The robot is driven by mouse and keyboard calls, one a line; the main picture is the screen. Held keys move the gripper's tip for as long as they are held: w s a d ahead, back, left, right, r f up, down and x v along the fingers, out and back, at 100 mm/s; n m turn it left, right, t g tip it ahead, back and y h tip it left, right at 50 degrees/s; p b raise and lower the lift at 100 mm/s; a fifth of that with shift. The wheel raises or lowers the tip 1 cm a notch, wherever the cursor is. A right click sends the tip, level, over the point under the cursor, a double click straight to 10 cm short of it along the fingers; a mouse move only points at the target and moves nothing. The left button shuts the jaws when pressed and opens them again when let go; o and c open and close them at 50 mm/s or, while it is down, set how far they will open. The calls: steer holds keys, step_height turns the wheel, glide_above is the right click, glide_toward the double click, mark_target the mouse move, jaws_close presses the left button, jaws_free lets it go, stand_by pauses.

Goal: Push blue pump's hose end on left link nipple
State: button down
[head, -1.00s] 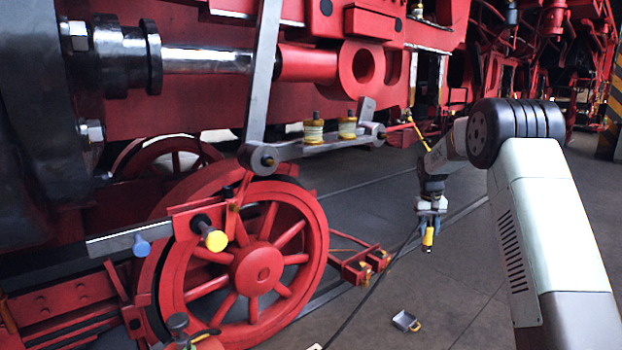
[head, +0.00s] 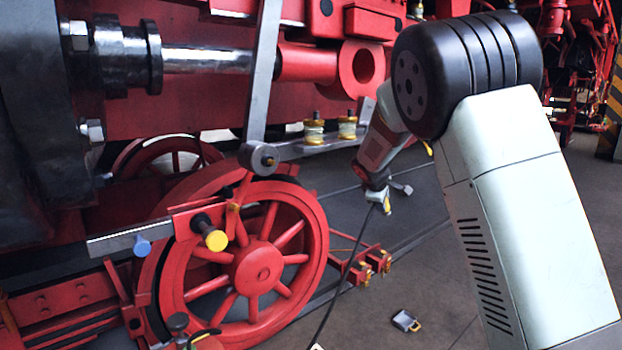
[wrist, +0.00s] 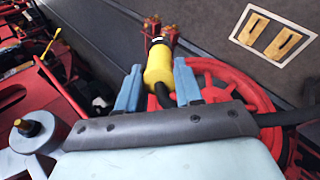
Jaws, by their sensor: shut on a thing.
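My gripper (wrist: 158,88) is shut on a yellow hose end (wrist: 158,66), with blue-grey fingers on either side of it. The hose end has a dark tip and points away from the wrist camera. In the head view, my gripper (head: 378,200) is left of my arm, in front of the floor beyond the red wheel. The black hose (head: 338,288) hangs from it down to the lower left. Two brass fittings (head: 362,273) on a low red bracket (head: 350,258) are below it. They also show beyond the tip in the wrist view (wrist: 151,27). The hose end is apart from them.
The red spoked wheel (head: 255,265) stands left of the bracket. A yellow-ended pin (head: 215,240) sticks out beside the wheel. A small grey container (head: 405,320) lies on the open floor.

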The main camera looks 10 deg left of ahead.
steer(key=s+a+r+n+t+y, duration=0.1)
steer(key=s+a+r+n+y, duration=0.45)
steer(key=s, duration=0.35)
steer(key=s+a+r+n+t+y, duration=0.1)
steer(key=s+a+r+n+y, duration=0.35)
steer(key=s+a, duration=0.35)
steer(key=s+a+r+n+t+y, duration=0.1)
steer(key=s+a+r+n+y, duration=0.4)
steer(key=s, duration=0.4)
steer(key=shift+m+y, duration=0.6)
steer(key=shift+m, duration=0.1)
steer(key=x, duration=0.4)
steer(key=shift+w+f, duration=0.15)
steer(key=shift+f, duration=0.15)
steer(key=shift+w+a+n+y, duration=0.3)
steer(key=shift+w+a+n, duration=0.5)
steer(key=shift+w+a, duration=0.45)
stand_by(0.8)
